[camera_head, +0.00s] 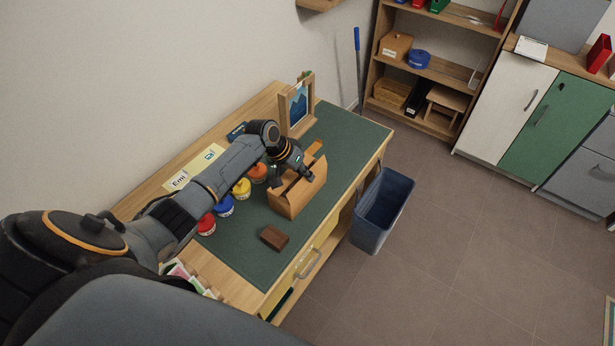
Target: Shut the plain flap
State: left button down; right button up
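A tan box (300,197) stands on the green desk mat (236,257). Its top is at least partly open. An orange-toned flap (315,148) sticks up at its far end. Another tan panel edge shows along the top, but I cannot tell clearly which panel is the plain flap. My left gripper (292,176) is over the top of the box, at its left side, and hides part of the opening. The fingers are dark and small here, so I cannot tell whether they are open or touching a flap. My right gripper is out of view.
Several coloured jars (241,188) stand left of the box, partly behind my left arm. A dark brown block (274,237) lies in front of it. A picture frame (298,104) stands behind. A blue-grey bin (383,210) stands on the floor beside the desk.

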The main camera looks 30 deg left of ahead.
pick_arm(q)
jog(key=h+b, duration=0.2)
jog(key=b, duration=0.1)
jog(key=a+f+h+b, duration=0.1)
jog(key=h+b, duration=0.1)
jog(key=b, duration=0.1)
jog(key=shift+w+a+f+n, duration=0.1)
jog(key=shift+a+f+n, duration=0.05)
jog(key=shift+n, duration=0.25)
jog(key=shift+a+h+b, duration=0.1)
jog(key=shift+h+b, duration=0.6)
jog(key=shift+b, duration=0.3)
jog(key=c, duration=1.6)
grip_release()
